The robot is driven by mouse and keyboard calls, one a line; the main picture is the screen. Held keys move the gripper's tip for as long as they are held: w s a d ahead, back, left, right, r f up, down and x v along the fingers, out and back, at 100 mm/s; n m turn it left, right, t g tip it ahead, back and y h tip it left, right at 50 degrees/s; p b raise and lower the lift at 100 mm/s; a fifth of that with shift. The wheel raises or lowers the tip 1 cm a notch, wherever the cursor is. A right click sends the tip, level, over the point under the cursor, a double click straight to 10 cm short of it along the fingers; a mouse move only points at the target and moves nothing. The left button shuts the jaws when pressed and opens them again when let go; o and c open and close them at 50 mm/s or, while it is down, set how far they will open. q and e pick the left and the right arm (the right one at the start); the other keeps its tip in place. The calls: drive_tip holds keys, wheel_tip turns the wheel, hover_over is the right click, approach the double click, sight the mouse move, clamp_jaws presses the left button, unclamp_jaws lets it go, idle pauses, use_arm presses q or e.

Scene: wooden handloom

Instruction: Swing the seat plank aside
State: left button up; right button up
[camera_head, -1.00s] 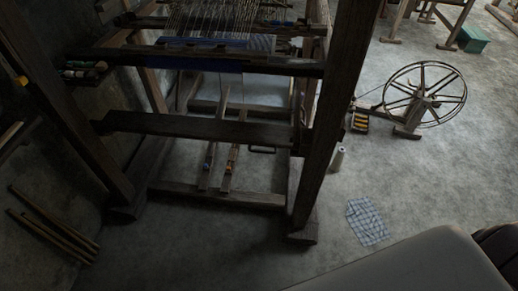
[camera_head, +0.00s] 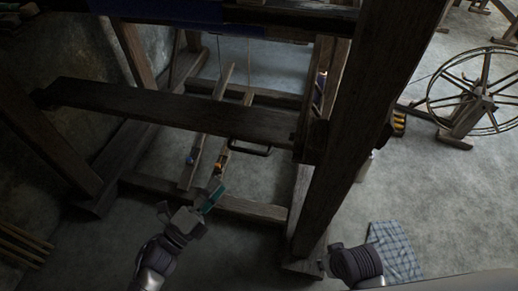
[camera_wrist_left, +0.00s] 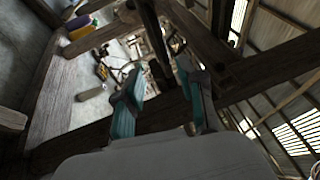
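The seat plank (camera_head: 165,108) is a long dark board across the front of the loom, running from the left post to the right post. A dark handle (camera_head: 250,148) hangs at its front edge near the right end. My left gripper (camera_head: 212,196) is below the plank, left of the handle and apart from both. In the left wrist view its two teal finger pads (camera_wrist_left: 160,105) stand apart with nothing held between them. A dark beam crosses behind them. My right wrist shows beside the foot of the right post; its fingers are not clear.
The thick right post (camera_head: 365,110) stands right of the plank. Two treadles (camera_head: 207,130) with coloured ends lie below it. A checked cloth (camera_head: 396,250) lies on the floor at right, and a spinning wheel (camera_head: 480,95) stands beyond. Sticks (camera_head: 22,243) lie at lower left.

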sight(248, 151)
use_arm(q)
drive_tip(key=x, duration=1.3)
drive_tip(key=shift+w+r, duration=0.15)
drive_tip(key=shift+w, duration=0.05)
clamp_jaws()
